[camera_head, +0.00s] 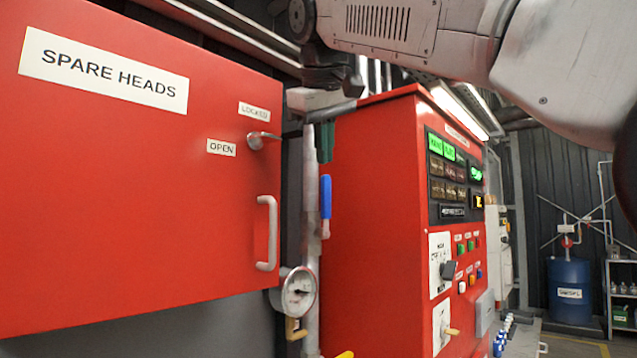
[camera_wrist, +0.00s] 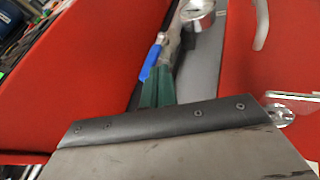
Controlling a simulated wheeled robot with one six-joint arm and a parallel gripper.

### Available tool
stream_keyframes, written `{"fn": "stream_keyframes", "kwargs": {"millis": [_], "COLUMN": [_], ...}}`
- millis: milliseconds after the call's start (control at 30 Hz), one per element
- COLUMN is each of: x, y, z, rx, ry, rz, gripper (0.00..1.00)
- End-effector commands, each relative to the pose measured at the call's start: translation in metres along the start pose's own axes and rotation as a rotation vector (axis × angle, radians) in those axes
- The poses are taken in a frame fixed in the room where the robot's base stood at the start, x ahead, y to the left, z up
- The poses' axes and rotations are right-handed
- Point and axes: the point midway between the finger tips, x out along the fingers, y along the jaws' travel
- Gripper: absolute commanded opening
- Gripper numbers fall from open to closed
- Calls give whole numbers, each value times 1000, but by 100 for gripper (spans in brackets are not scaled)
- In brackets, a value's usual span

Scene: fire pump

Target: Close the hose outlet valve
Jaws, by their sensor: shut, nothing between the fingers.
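A blue lever handle (camera_head: 325,197) hangs upright along a grey vertical pipe (camera_head: 311,215) between the red cabinets. It also shows in the wrist view (camera_wrist: 152,60), just beyond my fingertips. My gripper (camera_head: 325,158) points down from above, with green fingers shut and empty. Its fingertips are close to the upper end of the blue handle; I cannot tell if they touch. The fingers also show in the wrist view (camera_wrist: 158,82). A bit of yellow (camera_head: 345,354) shows at the bottom edge, mostly cut off. No label names the hose outlet valve.
A red "SPARE HEADS" cabinet (camera_head: 130,220) with a latch (camera_head: 262,140) and grey pull handle (camera_head: 267,233) stands left. A red control panel cabinet (camera_head: 375,230) stands close on the right. A round gauge (camera_head: 299,291) sits low on the pipe. The gap between cabinets is narrow.

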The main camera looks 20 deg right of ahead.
Motion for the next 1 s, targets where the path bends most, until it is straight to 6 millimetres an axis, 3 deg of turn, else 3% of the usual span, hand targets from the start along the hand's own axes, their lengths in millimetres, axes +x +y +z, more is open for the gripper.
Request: {"fn": "stream_keyframes", "kwargs": {"millis": [200,633,767,1000], "x": [-18,-18,-7,36], "y": [3,4,4,5], "z": [-21,-23,-23,-24], "rx": [-10,-10,-10,-9], "ry": [31,34,32,31], "rz": [21,23,24,23], "gripper": [0,0,0,0]}}
